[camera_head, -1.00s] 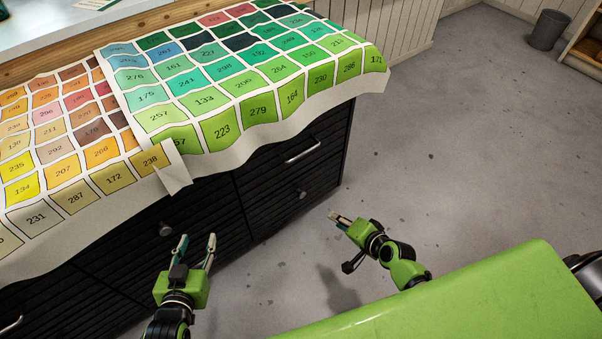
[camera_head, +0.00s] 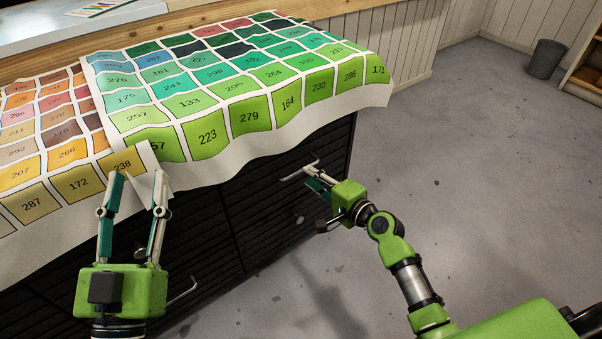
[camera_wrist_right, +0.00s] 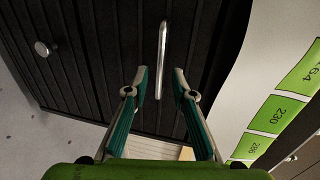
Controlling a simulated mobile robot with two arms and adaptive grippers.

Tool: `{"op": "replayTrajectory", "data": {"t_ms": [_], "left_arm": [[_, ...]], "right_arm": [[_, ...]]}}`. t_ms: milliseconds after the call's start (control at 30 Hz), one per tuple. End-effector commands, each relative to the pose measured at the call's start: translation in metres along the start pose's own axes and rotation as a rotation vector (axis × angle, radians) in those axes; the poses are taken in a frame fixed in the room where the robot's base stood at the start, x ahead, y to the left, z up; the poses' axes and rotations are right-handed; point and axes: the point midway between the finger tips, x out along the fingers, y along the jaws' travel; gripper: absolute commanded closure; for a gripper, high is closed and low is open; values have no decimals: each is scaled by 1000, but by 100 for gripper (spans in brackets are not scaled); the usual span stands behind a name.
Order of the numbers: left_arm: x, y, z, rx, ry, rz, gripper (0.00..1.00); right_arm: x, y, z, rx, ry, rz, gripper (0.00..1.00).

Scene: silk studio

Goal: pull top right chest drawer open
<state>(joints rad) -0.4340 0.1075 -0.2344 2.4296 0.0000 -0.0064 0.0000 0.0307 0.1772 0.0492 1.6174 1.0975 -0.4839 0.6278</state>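The black slatted chest (camera_head: 215,240) stands under large colour-chart sheets. Its top right drawer (camera_head: 262,210) looks shut, with a pale bar handle (camera_head: 300,170). In the right wrist view the handle (camera_wrist_right: 163,50) runs upright, its lower end in line with the gap between the fingertips. My right gripper (camera_head: 312,178) is at this handle, and its fingers are open in the wrist view (camera_wrist_right: 160,82). I cannot tell whether they touch the bar.
The colour sheets (camera_head: 215,85) hang over the chest's front edge. A round knob (camera_wrist_right: 42,48) is on the drawer below. Another bar handle (camera_head: 184,290) shows beside my left gripper. Grey floor (camera_head: 450,170) is clear to the right, with a bin (camera_head: 545,60) far back.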

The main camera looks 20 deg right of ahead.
Motion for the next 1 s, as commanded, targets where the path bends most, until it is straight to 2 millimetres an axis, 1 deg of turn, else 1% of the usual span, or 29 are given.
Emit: {"op": "replayTrajectory", "data": {"t_ms": [33, 200, 300, 400, 600, 833, 867, 900, 933, 1000], "left_arm": [[-1, 1, -8, -2, 51, 3, 60], [-5, 5, -42, -9, 212, 9, 60], [-9, 6, -57, -12, 286, 12, 60], [-13, 7, -69, -15, 340, 15, 60], [-17, 8, -78, -17, 386, 16, 60], [-17, 8, -79, -17, 387, 16, 60], [-17, 8, -79, -17, 387, 16, 60], [-17, 8, -79, -17, 387, 16, 60], [-17, 8, -79, -17, 387, 16, 60], [-17, 8, -79, -17, 387, 16, 60]], "right_arm": [[10, 1, 0, 2, -1, -2, 76], [34, 1, 0, 0, -1, -1, 76], [43, 1, 0, 1, 0, -1, 76], [50, 1, 0, 0, 0, -1, 76], [55, 0, 0, -1, 0, 0, 76], [55, 0, 0, -1, 0, 0, 76], [55, 0, 0, -1, 0, 0, 84], [55, 0, 0, -1, 0, 0, 94], [55, 0, 0, -1, 0, 0, 100], [55, 0, 0, -1, 0, 0, 100]]}}
